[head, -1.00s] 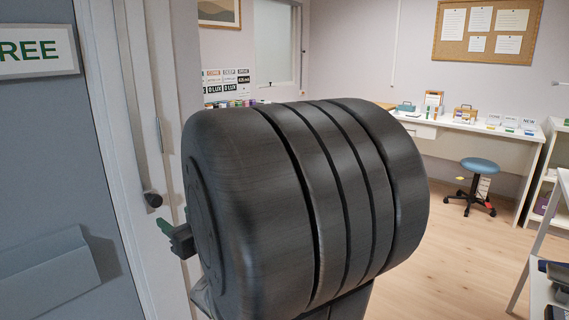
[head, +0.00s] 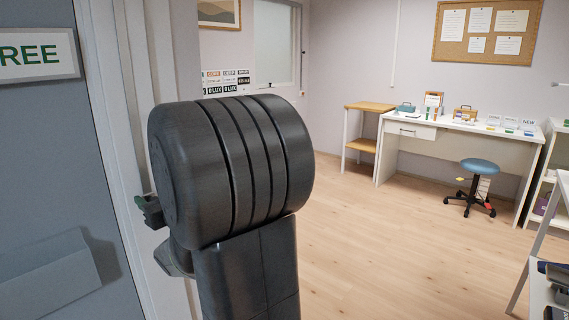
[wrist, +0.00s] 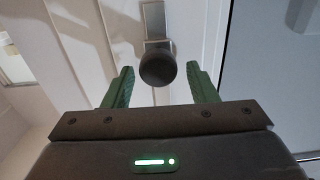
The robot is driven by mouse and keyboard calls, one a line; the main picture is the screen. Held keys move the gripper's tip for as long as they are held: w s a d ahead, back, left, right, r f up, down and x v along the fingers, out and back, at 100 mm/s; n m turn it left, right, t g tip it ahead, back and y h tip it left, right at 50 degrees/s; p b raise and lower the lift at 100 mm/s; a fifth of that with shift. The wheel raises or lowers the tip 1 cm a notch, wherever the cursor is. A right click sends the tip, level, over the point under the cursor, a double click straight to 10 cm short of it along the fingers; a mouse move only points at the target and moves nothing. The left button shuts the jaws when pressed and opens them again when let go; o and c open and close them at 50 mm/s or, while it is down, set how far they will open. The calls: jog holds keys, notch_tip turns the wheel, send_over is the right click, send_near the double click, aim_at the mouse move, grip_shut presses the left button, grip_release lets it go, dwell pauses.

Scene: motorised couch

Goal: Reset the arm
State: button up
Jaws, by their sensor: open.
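My gripper (wrist: 161,88) is open in the wrist view, with its two green fingers apart at left and right. A dark round knob (wrist: 158,68) on a metal plate (wrist: 154,20) shows between and beyond the fingers; I cannot tell how far beyond. In the head view a green finger of my gripper (head: 150,208) shows at the left, beside the white door frame (head: 128,120). My large dark arm joint fills the middle of the head view and hides the rest of the gripper and the knob.
A grey-blue door (head: 40,160) with a sign reading "REE" (head: 38,54) is at the left. A white desk (head: 440,128), a small wooden shelf stand (head: 362,143) and a blue stool (head: 478,168) stand at the back right. The wooden floor (head: 400,245) between is clear.

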notch_tip(320, 180, up, 30)
jog(key=p, duration=2.7)
jog(key=shift+f, duration=0.2)
jog(key=shift+s+d+f, duration=0.15)
jog(key=shift+d+f, duration=0.1)
jog(key=shift+s+d, duration=0.3)
jog(key=shift+d+r, duration=0.1)
